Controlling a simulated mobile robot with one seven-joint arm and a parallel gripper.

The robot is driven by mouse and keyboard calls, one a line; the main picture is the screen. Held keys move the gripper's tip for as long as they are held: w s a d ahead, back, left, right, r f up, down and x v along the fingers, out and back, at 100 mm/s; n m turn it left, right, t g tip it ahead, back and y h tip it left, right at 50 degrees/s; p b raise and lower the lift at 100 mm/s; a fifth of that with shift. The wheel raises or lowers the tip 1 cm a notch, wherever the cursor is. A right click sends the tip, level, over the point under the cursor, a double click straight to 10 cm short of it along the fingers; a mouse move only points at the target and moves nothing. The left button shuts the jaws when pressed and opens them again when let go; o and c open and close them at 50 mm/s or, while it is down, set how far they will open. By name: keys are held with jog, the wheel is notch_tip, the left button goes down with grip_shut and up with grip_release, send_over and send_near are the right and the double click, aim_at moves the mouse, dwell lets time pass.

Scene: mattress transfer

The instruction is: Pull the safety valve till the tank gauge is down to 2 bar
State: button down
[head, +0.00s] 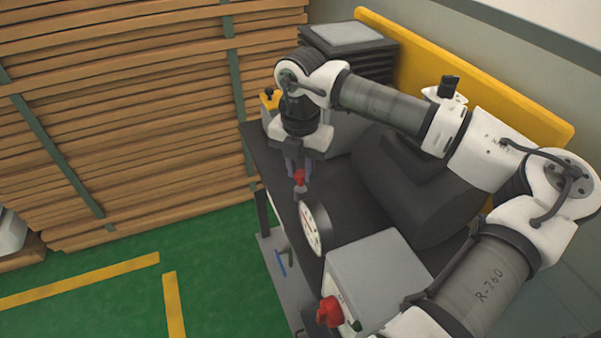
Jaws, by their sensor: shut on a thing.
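The tank gauge (312,228) is a round white dial with a dark rim on the near side of the dark tank top. I see it at a steep slant, so I cannot read its needle or value. Just behind it stands a small red part (299,178), which looks like the safety valve. My gripper (299,168) points down over the red part and is shut on its top. The fingers hide part of it, and I cannot tell how far it is pulled.
A grey box (372,275) with a red knob (329,311) stands in front of the gauge. A dark rounded housing (425,195) lies to the right, before a yellow panel (500,75). Stacked timber (120,110) fills the left.

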aim_at(300, 173)
jog(key=shift+r, duration=0.2)
jog(key=c, duration=1.2)
grip_release()
notch_tip(300, 173, up, 14)
jog(key=shift+f+b, duration=0.1)
jog(key=shift+b, duration=0.8)
